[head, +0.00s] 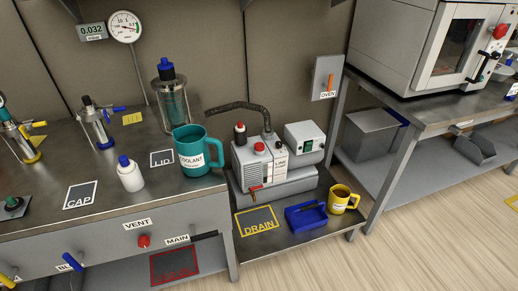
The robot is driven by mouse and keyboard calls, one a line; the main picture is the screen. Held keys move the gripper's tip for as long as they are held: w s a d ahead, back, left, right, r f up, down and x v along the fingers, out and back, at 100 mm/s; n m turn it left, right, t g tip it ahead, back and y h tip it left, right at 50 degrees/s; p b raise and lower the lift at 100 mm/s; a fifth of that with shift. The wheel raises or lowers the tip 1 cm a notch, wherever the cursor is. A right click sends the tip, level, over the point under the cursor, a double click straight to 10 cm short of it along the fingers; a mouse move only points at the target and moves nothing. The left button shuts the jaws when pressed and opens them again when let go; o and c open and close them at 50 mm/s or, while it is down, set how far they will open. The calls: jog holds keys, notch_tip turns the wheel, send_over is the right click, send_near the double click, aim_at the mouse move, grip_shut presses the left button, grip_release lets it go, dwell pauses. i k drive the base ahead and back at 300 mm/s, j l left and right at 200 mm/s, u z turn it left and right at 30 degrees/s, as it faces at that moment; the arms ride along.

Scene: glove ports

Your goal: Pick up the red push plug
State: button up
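A small red plug-like piece (144,240) sits on the bench's front panel, just under the VENT label (137,224). It is the likeliest match for the red push plug, but it is too small to tell its exact shape or how deep it sits. Another red round cap (259,147) is on top of the grey pump (265,165), so I cannot be certain which is the plug. Nothing covers either one. My gripper is not in the head view.
A teal mug (191,160) and a white bottle with a blue cap (130,175) stand on the steel bench. A blue handle (73,262) sticks out left of the vent. A blue tray (306,217) and yellow mug (342,197) are on the lower shelf. Wooden floor in front is clear.

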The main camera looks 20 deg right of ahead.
aim_at(259, 147)
jog(key=i+l, duration=0.2)
jog(key=l, duration=0.2)
jog(key=i+l, duration=0.25)
jog(key=l, duration=0.15)
jog(key=i+l, duration=0.2)
jog(key=l, duration=0.2)
jog(key=i+l+u, duration=0.1)
jog(key=l, duration=0.3)
jog(key=i, duration=0.6)
